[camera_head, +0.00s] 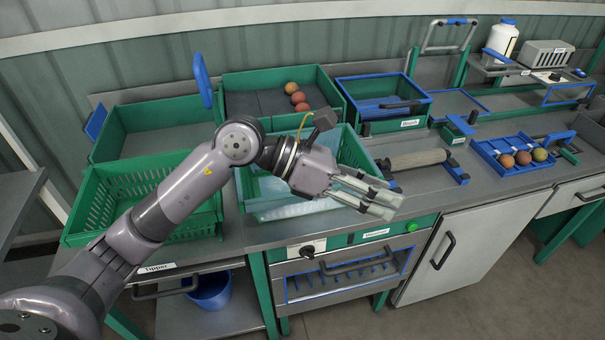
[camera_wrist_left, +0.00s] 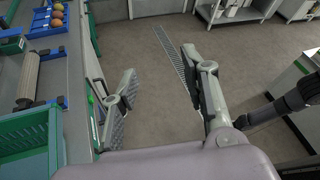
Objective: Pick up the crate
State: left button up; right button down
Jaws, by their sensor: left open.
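A green slatted crate (camera_head: 96,203) stands at the left front of the bench, partly hidden by my left arm. A second green slatted crate (camera_head: 357,152) stands at the middle of the bench, lined in pale blue and partly behind my left gripper; what looks like this crate shows in the left wrist view (camera_wrist_left: 25,136) at lower left. My left gripper (camera_head: 382,200) is open and empty, in front of and to the right of the middle crate, over the bench's front edge. My right gripper is not in view.
Behind are green bins (camera_head: 155,142), one holding several tomatoes (camera_head: 299,97). A roller (camera_head: 415,160) lies right of the middle crate. A blue tray (camera_head: 483,151) with tomatoes stands farther right. A blue bucket (camera_head: 211,291) sits below. The floor in front is clear.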

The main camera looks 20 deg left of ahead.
pick_arm(q)
jog(key=w+a+f+t+y, duration=0.1)
jog(key=w+a+f+y, duration=0.15)
jog(key=a+y, duration=0.5)
jog(key=w+a+f+t+y, duration=0.15)
jog(key=w+a+y, duration=0.25)
jog(key=a, duration=0.7)
jog(key=shift+g+h, duration=0.25)
jog(key=shift+g, duration=0.2)
jog(key=p+x, duration=0.2)
jog(key=x, duration=0.3)
jog(key=p+x, duration=0.2)
jog(key=x, duration=0.3)
jog(key=d+p+x, duration=0.1)
jog(key=p+x, duration=0.1)
jog(key=x, duration=0.4)
jog(key=shift+w+r, duration=0.1)
jog(key=shift+w, duration=0.05)
jog(key=shift+w+f, duration=0.2)
jog(key=shift+f, duration=0.3)
grip_shut()
jog(key=shift+r, duration=0.15)
